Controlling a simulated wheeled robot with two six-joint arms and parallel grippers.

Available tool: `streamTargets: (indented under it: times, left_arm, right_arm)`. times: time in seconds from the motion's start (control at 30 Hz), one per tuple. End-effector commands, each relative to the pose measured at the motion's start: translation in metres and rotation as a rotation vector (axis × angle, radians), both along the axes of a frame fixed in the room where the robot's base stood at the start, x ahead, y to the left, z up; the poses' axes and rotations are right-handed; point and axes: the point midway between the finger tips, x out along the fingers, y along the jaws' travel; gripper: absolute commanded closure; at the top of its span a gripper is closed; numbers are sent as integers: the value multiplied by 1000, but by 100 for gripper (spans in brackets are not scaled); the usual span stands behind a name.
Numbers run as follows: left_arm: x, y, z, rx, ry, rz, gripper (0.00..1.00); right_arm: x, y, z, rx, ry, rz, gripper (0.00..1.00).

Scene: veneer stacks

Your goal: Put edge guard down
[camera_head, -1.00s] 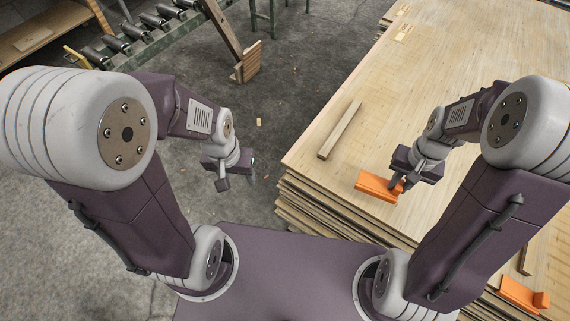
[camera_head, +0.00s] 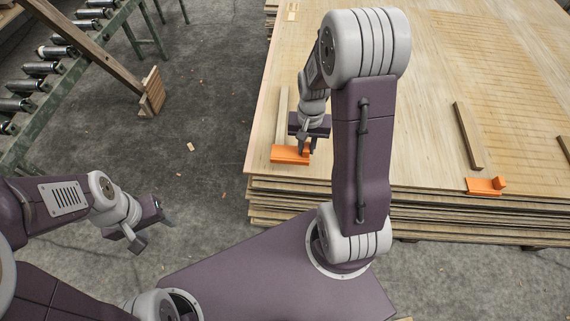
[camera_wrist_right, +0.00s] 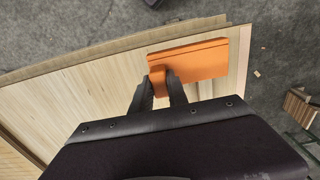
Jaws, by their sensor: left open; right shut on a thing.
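An orange edge guard (camera_head: 287,155) is at the near left corner of the veneer stack (camera_head: 400,180), in front of a wooden strip. My right gripper (camera_head: 306,147) is shut on its upright part. The right wrist view shows the guard (camera_wrist_right: 200,60) with its grip part between the two fingers (camera_wrist_right: 163,88); its flat plate lies over the sheet's edge area. I cannot tell whether it touches the top sheet. My left gripper (camera_head: 152,232) is open and empty, out over the floor left of the stack.
A second orange guard (camera_head: 484,186) sits at the stack's front edge on the right. Wooden strips (camera_head: 283,110) and (camera_head: 468,135) lie on top. A roller conveyor (camera_head: 60,75) and a leaning beam (camera_head: 90,50) stand at left. Open floor lies between.

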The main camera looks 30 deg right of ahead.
Motion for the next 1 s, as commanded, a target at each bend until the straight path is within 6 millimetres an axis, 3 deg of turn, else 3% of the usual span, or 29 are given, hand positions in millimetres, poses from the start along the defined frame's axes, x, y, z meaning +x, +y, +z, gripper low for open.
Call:
streamTargets:
  times: [0.1, 0.27, 0.47, 0.67, 1.0]
  left_arm:
    - [0, 0, -9, 0, 0, 0, 46]
    - [0, 0, -11, 0, 0, 0, 46]
    - [0, 0, -14, 0, 0, 0, 46]
    - [0, 0, -26, 0, 0, 0, 46]
    - [0, 0, -26, 0, 0, 0, 46]
  right_arm:
    - [9, 28, -20, 0, 2, 7, 100]
    - [16, 46, -30, 0, 0, 1, 100]
    - [16, 47, -36, 0, 1, -1, 100]
    - [16, 47, -71, 0, 2, -1, 100]
    - [16, 47, -74, 0, 0, -1, 100]
